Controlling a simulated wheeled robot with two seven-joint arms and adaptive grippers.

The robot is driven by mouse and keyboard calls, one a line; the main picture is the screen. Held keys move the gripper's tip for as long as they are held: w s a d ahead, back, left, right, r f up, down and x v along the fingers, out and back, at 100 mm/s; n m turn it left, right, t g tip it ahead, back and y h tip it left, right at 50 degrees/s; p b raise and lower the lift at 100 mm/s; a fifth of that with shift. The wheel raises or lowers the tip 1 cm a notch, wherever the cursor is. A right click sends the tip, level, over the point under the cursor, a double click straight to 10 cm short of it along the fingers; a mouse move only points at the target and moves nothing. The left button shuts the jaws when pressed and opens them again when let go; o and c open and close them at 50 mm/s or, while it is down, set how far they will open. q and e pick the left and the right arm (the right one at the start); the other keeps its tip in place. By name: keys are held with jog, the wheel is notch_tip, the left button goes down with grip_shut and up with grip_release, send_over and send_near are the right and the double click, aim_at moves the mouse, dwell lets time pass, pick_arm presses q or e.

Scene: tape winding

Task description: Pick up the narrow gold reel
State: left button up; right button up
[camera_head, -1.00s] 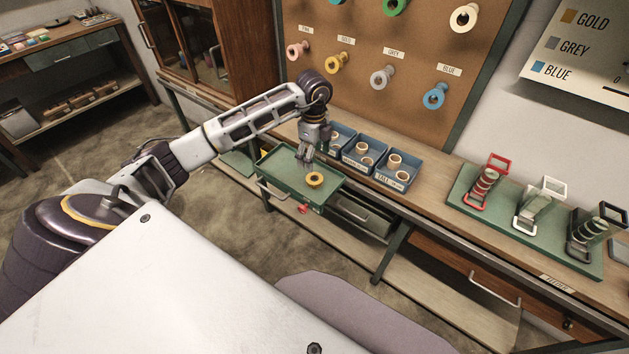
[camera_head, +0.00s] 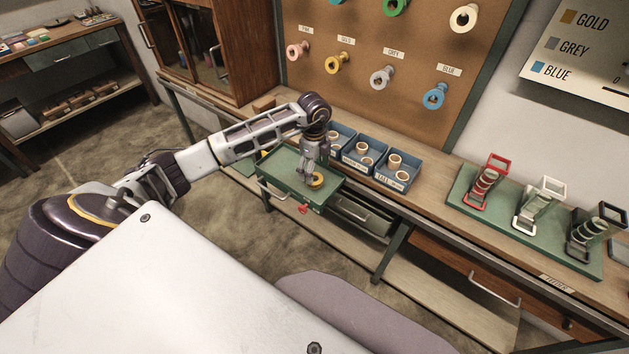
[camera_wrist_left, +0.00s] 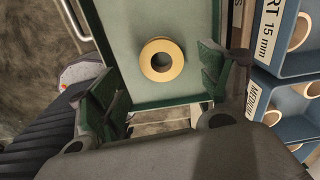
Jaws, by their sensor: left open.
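The gold reel (camera_head: 318,183) is a short yellow ring with a hole in its middle. It lies flat on the green tray (camera_head: 280,183) at the front of the bench. My left gripper (camera_head: 309,178) is pointed down just above the tray, beside or over the reel, and partly covers it in the head view. In the left wrist view the reel (camera_wrist_left: 146,60) lies between the lines of my open, empty fingers (camera_wrist_left: 160,78), a little ahead of their tips. I cannot tell whether a finger touches it. My right gripper is not in view.
Blue bins (camera_head: 395,184) with pale rings stand right of the tray, close to my left gripper. Coloured spools hang on the pegboard (camera_head: 410,40) behind. A green board (camera_head: 455,190) with several frames stands at the right.

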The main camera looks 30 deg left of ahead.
aim_at(315, 177)
pick_arm(q)
jog(key=shift+w+f, duration=0.1)
jog(key=shift+f, duration=2.25)
jog(key=shift+c, duration=0.4)
jog(key=c, duration=0.9)
